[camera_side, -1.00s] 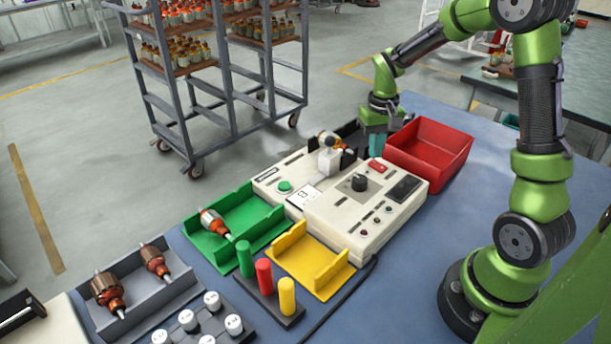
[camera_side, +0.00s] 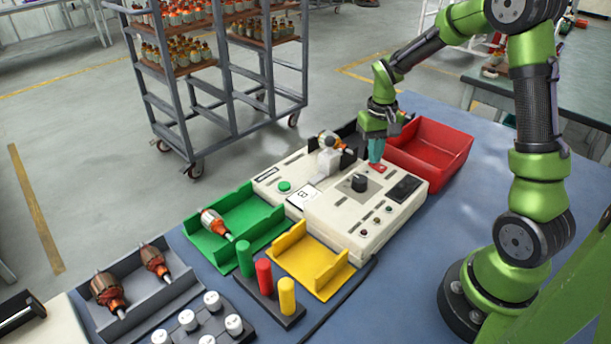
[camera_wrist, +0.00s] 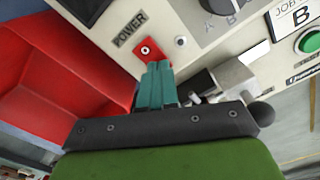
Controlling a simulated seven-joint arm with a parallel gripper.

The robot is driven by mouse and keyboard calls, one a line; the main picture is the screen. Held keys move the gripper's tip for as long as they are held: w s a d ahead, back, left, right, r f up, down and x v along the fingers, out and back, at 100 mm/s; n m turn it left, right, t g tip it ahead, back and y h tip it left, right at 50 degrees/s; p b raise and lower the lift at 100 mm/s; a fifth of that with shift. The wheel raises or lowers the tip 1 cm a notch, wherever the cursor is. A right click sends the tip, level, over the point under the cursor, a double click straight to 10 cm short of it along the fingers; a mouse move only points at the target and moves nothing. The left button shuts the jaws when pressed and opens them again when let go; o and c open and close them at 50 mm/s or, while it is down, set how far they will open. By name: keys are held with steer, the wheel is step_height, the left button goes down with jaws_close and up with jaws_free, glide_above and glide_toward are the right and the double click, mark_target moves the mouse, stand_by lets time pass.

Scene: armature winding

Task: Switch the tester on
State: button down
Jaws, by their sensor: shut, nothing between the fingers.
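The tester (camera_side: 340,205) is a cream box on the blue table. Its red power switch (camera_wrist: 147,50) sits beside a POWER label (camera_wrist: 131,29) in the wrist view. In the side view only part of the red switch (camera_side: 379,168) shows under my fingertips. My gripper (camera_side: 376,163) is shut and empty, with teal fingers pointing down at the switch. In the wrist view the fingertips (camera_wrist: 158,66) are right at the switch's edge; I cannot tell whether they touch it. A small lamp beside the switch (camera_wrist: 181,41) looks unlit.
A red bin (camera_side: 432,150) stands just behind and right of the tester. A black knob (camera_side: 359,182), a green button (camera_side: 285,186) and a clamp holding an armature (camera_side: 329,143) are on the tester. Green (camera_side: 205,243) and yellow (camera_side: 318,284) trays stand in front.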

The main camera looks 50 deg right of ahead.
steer(key=shift+f, duration=0.25)
steer(key=shift+r, duration=3.55)
